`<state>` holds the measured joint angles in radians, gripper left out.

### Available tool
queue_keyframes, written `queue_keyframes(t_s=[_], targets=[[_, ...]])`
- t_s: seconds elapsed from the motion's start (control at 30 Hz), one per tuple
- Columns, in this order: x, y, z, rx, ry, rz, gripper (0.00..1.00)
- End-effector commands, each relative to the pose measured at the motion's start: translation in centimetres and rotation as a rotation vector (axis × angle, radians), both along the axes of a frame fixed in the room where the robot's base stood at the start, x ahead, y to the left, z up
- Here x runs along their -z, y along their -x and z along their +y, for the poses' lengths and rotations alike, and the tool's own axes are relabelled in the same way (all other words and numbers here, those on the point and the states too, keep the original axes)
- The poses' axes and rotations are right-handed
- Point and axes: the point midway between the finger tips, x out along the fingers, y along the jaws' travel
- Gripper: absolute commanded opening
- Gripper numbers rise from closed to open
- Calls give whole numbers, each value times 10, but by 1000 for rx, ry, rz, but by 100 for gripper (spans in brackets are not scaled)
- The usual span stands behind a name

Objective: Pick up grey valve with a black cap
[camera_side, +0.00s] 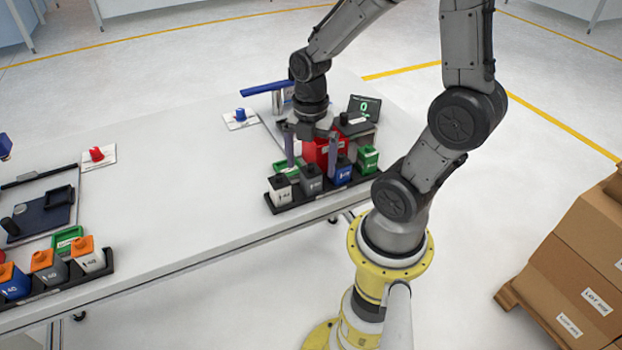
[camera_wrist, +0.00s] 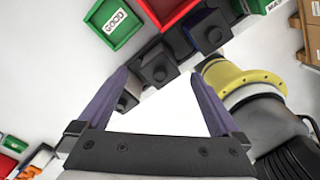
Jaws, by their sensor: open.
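The grey valve with a black cap (camera_side: 311,181) stands upright in a black tray, between a white valve (camera_side: 281,190) and a blue valve (camera_side: 343,172), both also black-capped. My gripper (camera_side: 312,168) points down over the tray, open and empty. In the side view its fingers appear on either side of the grey valve, at about cap height or above. In the wrist view the grey valve (camera_wrist: 158,70) shows dark between and just beyond the fingertips (camera_wrist: 160,76). The white valve (camera_wrist: 128,98) is partly hidden by the left finger. I cannot tell whether the fingers touch anything.
A green valve (camera_side: 368,158) stands at the tray's right end. A red bin (camera_side: 318,152) and a green bin (camera_wrist: 112,20) marked GOOD sit just behind. A small display (camera_side: 364,108) stands further back. Orange-capped valves (camera_side: 88,254) are far left. The table's middle is clear.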

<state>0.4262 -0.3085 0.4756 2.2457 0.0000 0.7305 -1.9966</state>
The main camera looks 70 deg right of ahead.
Motion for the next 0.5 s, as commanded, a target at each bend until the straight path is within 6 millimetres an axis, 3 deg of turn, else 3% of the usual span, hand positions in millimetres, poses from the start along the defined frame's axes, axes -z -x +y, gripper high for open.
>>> queue_keyframes(t_s=[0.33,0.5], targets=[[9,0,0,0,1,-1,100],[9,0,0,0,1,-1,69]])
